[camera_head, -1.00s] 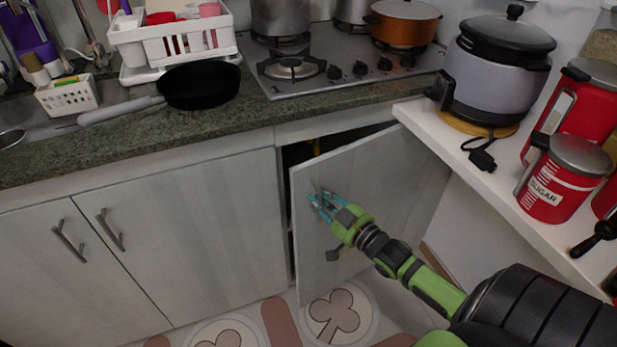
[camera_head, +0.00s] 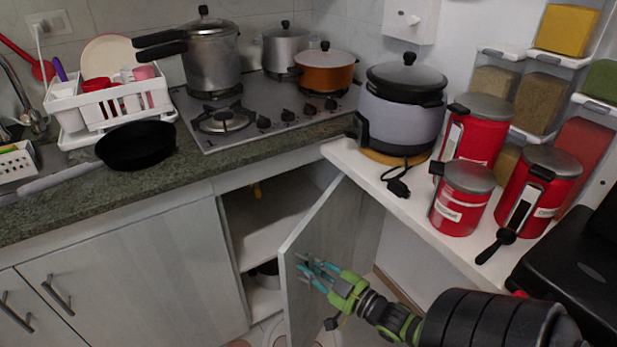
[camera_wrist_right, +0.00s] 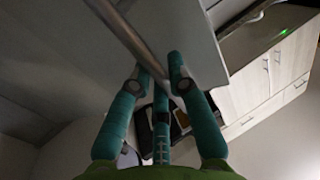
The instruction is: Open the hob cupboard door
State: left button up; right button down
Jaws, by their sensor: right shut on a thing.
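The hob cupboard door (camera_head: 345,226) is a pale grey panel below the hob, standing well ajar with its free edge swung out toward me. The cupboard's inside (camera_head: 262,232) shows through the gap, with a shelf and a dark pot (camera_head: 268,268) low down. My right gripper (camera_head: 314,268), green with teal fingers, is at the door's outer face near its free edge. In the right wrist view its fingers (camera_wrist_right: 158,82) are closed around the metal bar handle (camera_wrist_right: 124,36). The fingers hide part of the handle. My left gripper is not in view.
The counter holds the hob (camera_head: 255,115) with pots and a black frying pan (camera_head: 137,145). A white shelf (camera_head: 400,205) at the right bears a rice cooker (camera_head: 401,115) and red canisters (camera_head: 462,198), above the door's hinge side. Closed cupboard doors (camera_head: 135,275) are at left.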

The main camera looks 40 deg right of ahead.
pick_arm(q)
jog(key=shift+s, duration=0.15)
pick_arm(e)
jog(key=shift+f, duration=0.1)
jog(key=c, duration=1.2)
grip_release()
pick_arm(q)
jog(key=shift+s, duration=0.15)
pick_arm(e)
jog(key=shift+o, duration=0.2)
jog(key=s, duration=1.2)
jog(key=shift+d, duration=0.45)
